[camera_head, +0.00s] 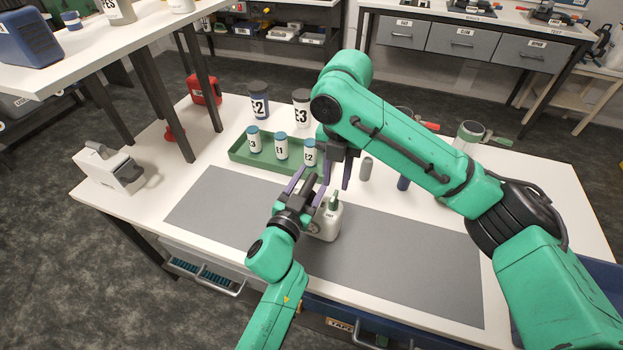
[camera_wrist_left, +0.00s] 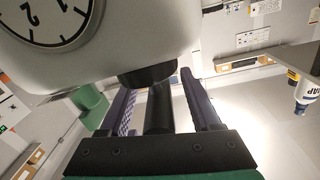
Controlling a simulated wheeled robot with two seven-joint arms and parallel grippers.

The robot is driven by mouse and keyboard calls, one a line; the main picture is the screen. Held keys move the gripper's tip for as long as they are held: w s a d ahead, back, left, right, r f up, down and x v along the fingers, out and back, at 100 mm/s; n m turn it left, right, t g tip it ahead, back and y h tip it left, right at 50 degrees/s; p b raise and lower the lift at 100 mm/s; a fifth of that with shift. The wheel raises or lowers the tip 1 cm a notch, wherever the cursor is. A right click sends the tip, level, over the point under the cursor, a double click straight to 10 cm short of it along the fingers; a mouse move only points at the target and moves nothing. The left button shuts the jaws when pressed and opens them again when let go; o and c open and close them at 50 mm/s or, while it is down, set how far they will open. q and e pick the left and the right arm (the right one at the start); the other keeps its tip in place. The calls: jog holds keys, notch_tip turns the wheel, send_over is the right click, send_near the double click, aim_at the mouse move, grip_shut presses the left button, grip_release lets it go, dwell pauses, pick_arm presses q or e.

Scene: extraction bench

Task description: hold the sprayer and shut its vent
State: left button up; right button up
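The sprayer (camera_head: 327,222) is a white bottle with a dial and a green top, upright on the grey mat. Its dial face (camera_wrist_left: 57,15) fills the upper left of the left wrist view. My left gripper (camera_head: 309,185) is beside the sprayer's left side, its purple fingers apart. In the left wrist view a black cap (camera_wrist_left: 148,75) sits by the fingertips. A black rod (camera_wrist_left: 158,108) lies between the fingers, with gaps visible on both sides. My right gripper (camera_head: 336,179) points down above the green top, fingers apart and seemingly empty. The vent cannot be made out.
A green tray (camera_head: 240,155) with three small labelled bottles stands behind the mat (camera_head: 400,265). Jars E2 (camera_head: 259,103) and E3 (camera_head: 301,108) stand farther back. The mat's left part is clear.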

pick_arm(q)
jog(key=shift+s, duration=0.1)
jog(key=v, duration=1.1)
jog(key=shift+s+a, duration=0.25)
jog(key=shift+s, duration=0.1)
